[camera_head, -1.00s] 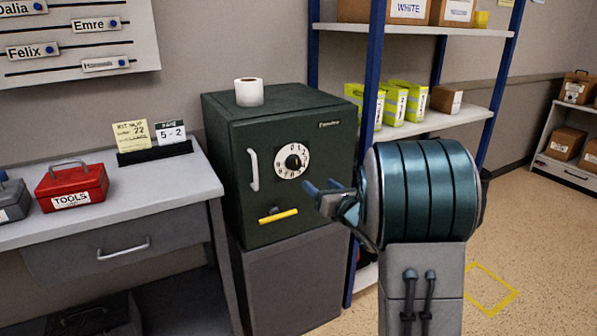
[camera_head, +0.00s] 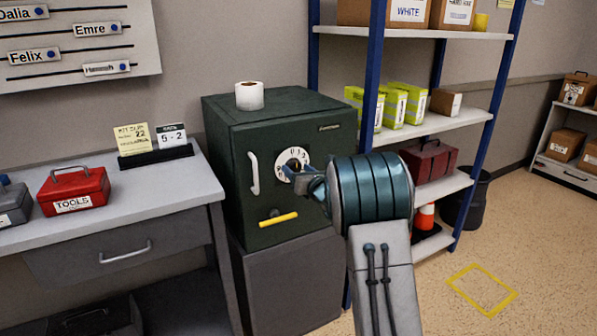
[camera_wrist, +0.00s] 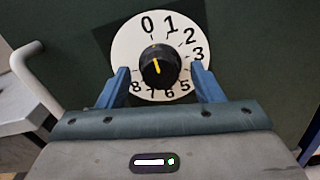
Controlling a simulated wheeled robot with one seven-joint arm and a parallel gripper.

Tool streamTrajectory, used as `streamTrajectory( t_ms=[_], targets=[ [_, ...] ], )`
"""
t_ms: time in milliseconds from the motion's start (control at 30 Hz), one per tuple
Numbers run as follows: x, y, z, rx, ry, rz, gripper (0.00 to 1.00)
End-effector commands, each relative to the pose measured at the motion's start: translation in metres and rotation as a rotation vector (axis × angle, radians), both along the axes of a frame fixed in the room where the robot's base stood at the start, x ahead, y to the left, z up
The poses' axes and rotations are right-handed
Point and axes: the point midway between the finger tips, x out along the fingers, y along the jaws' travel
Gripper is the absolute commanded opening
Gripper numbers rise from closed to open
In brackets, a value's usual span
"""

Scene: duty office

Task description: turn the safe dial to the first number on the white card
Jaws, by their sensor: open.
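The dark green safe (camera_head: 237,165) stands on a grey cabinet, its door shut. Its round white dial (camera_head: 287,158) is partly hidden behind my gripper (camera_head: 310,182). In the wrist view the dial (camera_wrist: 128,48) shows numbers around a black knob (camera_wrist: 160,66). The knob's yellow mark points up, close to the 0. My gripper (camera_wrist: 160,70) is open, with one blue finger on each side of the knob; I cannot tell whether they touch it. The white card (camera_head: 172,137) on the desk stand reads "5 - 2".
A yellow card (camera_head: 133,138) stands beside the white one. The safe has a pale handle (camera_head: 253,173) and a yellow bar (camera_head: 278,219) below the dial. A blue-posted shelf (camera_head: 430,125) stands close on the right. A red toolbox (camera_head: 74,191) sits on the desk (camera_head: 150,205).

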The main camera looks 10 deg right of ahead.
Motion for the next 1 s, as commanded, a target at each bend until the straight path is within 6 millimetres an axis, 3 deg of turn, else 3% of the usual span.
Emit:
streamTrajectory(
  t_ms=[133, 300, 667, 1000],
  targets=[
    [-0.0002, 0.0000, -0.0001, 0.000, 0.000, 0.000, 0.57],
    [-0.0003, -0.0001, -0.0001, 0.000, 0.000, 0.000, 0.15],
    [-0.0004, 0.0000, -0.0022, 0.041, 0.012, 0.000, 0.15],
    [-0.0004, -0.0006, -0.0048, 0.258, 0.081, -0.001, 0.16]
  ],
)
